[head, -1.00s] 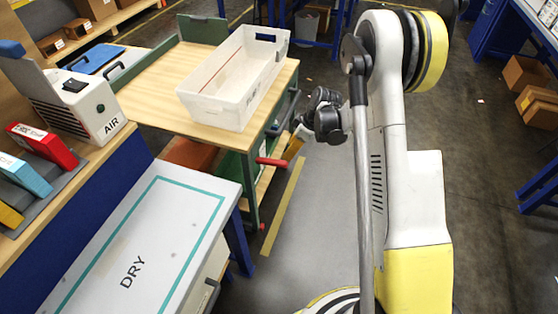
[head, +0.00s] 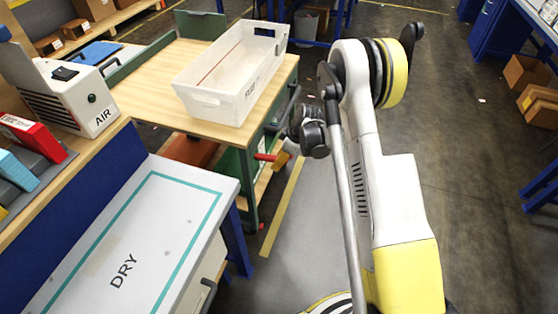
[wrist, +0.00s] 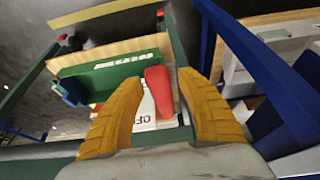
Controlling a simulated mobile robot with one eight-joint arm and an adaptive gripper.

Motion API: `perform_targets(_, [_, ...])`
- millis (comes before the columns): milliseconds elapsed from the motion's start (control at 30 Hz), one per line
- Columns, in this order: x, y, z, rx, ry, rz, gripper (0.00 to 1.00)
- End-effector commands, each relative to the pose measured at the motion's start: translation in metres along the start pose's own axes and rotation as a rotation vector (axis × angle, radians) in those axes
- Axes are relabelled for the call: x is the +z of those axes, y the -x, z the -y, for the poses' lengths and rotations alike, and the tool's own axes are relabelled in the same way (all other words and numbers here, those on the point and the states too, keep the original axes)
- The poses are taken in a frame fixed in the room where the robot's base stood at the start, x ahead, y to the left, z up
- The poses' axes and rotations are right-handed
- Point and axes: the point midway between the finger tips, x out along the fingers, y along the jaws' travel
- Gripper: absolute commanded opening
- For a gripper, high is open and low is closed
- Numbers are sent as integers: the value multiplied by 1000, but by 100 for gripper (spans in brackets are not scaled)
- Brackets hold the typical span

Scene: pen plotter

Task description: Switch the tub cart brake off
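The tub cart (head: 150,104) has a wooden top and a green frame, with a white tub (head: 222,100) on it. Its red brake lever (head: 264,157) sticks out from the near right side, under the top. In the wrist view the red lever (wrist: 160,92) lies between my gripper's fingers, nearer the right one, beside a white plate with partly hidden lettering, "OF". My gripper (wrist: 161,80) is open, its two orange fingers spread on either side of the lever. I cannot tell whether either finger touches it. In the head view my gripper (head: 283,160) partly hides the lever's end.
A white DRY-marked table (head: 150,240) stands close in front of the cart. A bench with an AIR box (head: 75,95) is at the left. The green cart posts flank my gripper in the wrist view. Floor to the right (head: 460,190) is clear.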

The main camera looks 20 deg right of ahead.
Motion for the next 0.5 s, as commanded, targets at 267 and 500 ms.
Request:
perform_targets(267, [0,0,0,0,0,0,0])
perform_targets(500, [-6,6,1,-3,5,59,0])
